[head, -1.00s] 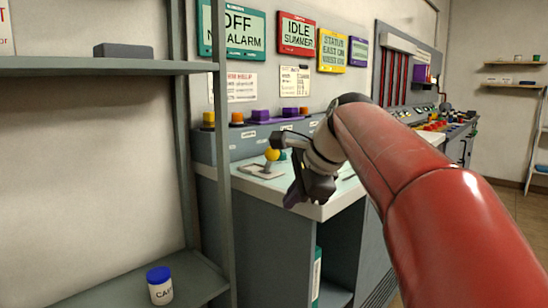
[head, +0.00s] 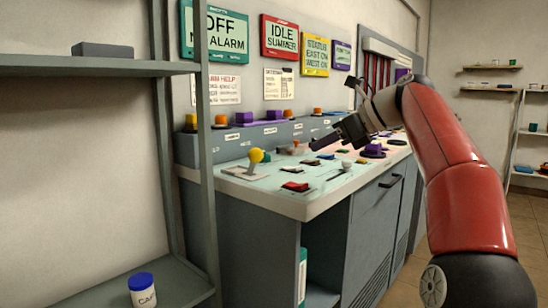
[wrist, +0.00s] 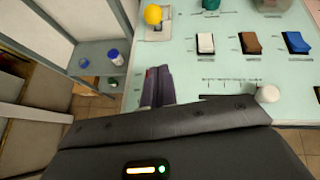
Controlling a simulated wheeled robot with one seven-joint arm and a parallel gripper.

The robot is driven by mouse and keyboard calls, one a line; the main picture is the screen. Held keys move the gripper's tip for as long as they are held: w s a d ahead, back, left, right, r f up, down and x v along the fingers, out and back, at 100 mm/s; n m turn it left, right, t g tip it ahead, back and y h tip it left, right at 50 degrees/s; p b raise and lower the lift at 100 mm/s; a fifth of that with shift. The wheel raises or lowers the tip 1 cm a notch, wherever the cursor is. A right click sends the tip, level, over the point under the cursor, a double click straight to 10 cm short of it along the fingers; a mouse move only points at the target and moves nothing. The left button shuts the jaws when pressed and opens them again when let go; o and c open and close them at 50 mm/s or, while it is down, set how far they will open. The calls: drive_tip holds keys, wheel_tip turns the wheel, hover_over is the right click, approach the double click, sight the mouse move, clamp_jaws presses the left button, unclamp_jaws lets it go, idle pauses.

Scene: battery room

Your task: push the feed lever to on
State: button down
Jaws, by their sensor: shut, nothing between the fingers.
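A lever with a yellow ball knob (head: 256,156) stands on a pale plate near the left end of the desk top; the knob also shows at the top of the wrist view (wrist: 153,14). A second, white round knob (head: 347,164) is near the desk's front edge, beside a dark slot in the wrist view (wrist: 267,94). I cannot read which lever is the feed lever. My gripper (head: 318,144) is shut and empty above the desk, right of the yellow knob in the head view. Its dark fingers (wrist: 157,86) touch neither knob in the wrist view.
The pale green desk top (head: 270,193) carries several rocker switches, including a blue one (wrist: 295,42) and a brown one (wrist: 251,43). A grey shelf rack (head: 208,200) stands at the left, holding a white jar with a blue lid (head: 142,290). Signs hang on the wall behind.

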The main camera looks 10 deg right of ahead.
drive_tip(key=shift+a, duration=0.1)
drive_tip(key=b, duration=0.2)
approach(252, 165)
drive_tip(key=f, duration=0.1)
drive_tip(key=d+f, duration=0.1)
drive_tip(key=f, duration=0.1)
drive_tip(key=shift+s+d+f, duration=0.1)
drive_tip(key=shift+s+d, duration=0.05)
drive_tip(key=shift+d, duration=0.15)
drive_tip(key=shift+w+a+r+p, duration=0.25)
drive_tip(key=shift+w+a, duration=0.2)
drive_tip(key=shift+w+a+r+p, duration=0.2)
drive_tip(key=shift+w+a, duration=0.25)
drive_tip(key=shift+w+a+r, duration=0.1)
drive_tip(key=shift+w+a, duration=0.4)
drive_tip(key=shift+a, duration=0.05)
drive_tip(key=shift+r+p, duration=0.2)
drive_tip(key=shift+p, duration=0.15)
